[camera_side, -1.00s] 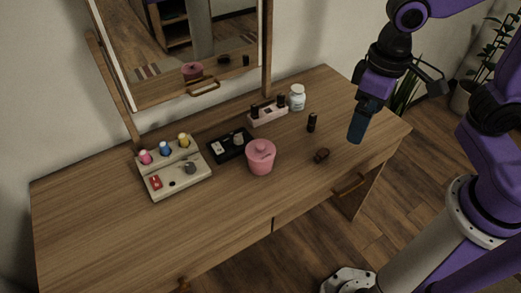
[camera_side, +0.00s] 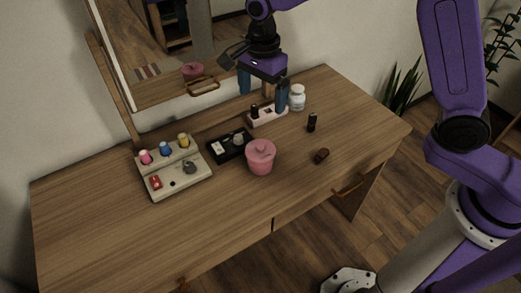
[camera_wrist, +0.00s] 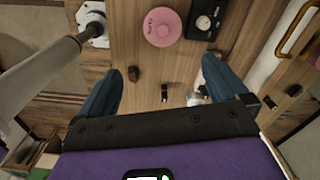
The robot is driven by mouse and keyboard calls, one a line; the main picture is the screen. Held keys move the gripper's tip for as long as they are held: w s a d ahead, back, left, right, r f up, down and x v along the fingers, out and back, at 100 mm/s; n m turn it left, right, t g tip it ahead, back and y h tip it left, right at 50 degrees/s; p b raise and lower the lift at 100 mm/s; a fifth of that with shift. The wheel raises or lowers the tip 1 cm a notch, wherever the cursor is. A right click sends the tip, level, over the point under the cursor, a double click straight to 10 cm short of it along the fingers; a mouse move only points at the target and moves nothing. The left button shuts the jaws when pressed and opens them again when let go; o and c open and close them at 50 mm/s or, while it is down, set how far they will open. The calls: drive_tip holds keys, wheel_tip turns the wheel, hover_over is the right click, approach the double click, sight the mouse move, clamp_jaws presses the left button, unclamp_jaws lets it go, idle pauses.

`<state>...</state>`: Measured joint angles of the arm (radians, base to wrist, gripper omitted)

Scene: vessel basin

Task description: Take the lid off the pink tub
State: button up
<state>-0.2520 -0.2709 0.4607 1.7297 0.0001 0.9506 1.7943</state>
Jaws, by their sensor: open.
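The pink tub (camera_side: 260,163) stands upright on the wooden dressing table, near its middle. In the wrist view the lid (camera_wrist: 162,27) shows from above at the top centre, beyond the fingertips. My gripper (camera_side: 263,90) is open and empty, with blue fingers spread apart. It hangs above the back of the table, behind and above the tub, and touches neither tub nor lid. In the wrist view the fingers (camera_wrist: 158,75) frame bare table and small items.
A black tray (camera_side: 229,145) lies just behind and left of the tub. A pale holder (camera_side: 268,118), white jar (camera_side: 298,98), black tube (camera_side: 312,122) and brown item (camera_side: 321,156) are to the right. The mirror (camera_side: 190,50) stands behind. The front left is clear.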

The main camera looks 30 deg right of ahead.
sight(261, 145)
drive_tip(key=shift+m, duration=0.5)
drive_tip(key=f, duration=1.8)
drive_tip(key=shift+w, duration=0.25)
drive_tip(key=shift+r, duration=0.1)
drive_tip(key=c, duration=0.7)
